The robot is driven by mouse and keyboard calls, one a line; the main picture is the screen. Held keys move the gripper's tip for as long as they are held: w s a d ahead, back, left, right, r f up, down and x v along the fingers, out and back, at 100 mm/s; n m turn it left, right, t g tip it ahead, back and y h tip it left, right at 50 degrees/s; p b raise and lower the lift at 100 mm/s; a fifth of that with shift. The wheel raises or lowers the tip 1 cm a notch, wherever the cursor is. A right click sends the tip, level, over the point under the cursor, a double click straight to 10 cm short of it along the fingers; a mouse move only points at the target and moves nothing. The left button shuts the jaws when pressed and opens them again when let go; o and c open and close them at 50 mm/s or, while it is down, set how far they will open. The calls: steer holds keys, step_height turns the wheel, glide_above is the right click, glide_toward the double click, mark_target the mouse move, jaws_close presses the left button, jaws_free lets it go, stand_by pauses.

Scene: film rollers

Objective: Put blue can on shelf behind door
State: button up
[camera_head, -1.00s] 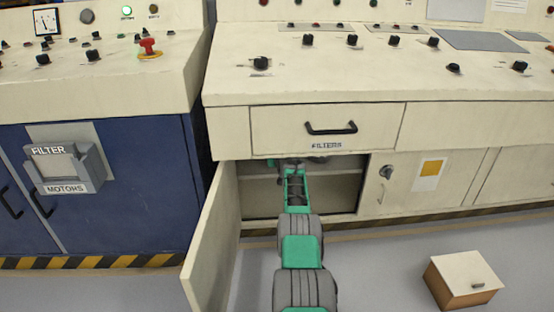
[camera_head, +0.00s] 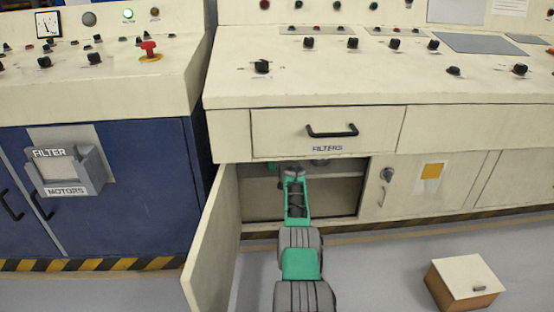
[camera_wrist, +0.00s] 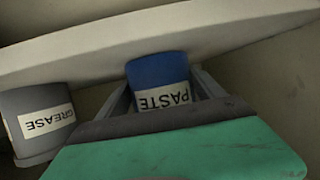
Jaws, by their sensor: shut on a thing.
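The blue can (camera_wrist: 158,72), with a white PASTE label, is between the fingers of my gripper (camera_wrist: 162,84), which is shut on it. The wrist view is upside down, and the can's base is at or very near the pale shelf (camera_wrist: 230,32); I cannot tell whether it touches. In the head view my arm reaches into the open cabinet under the FILTERS drawer, near the shelf (camera_head: 345,170). The fingers and blue can are hidden there. The cabinet door (camera_head: 212,245) stands open on the left.
A grey can labelled GREASE (camera_wrist: 38,122) stands on the shelf beside the blue can, with a gap between them. The FILTERS drawer (camera_head: 328,131) is shut above the opening. A small box (camera_head: 464,283) is on the floor at right. Floor in front is otherwise clear.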

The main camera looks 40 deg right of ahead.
steer(key=o, duration=1.5)
steer(key=shift+f, duration=0.15)
steer(key=shift+o, duration=0.2)
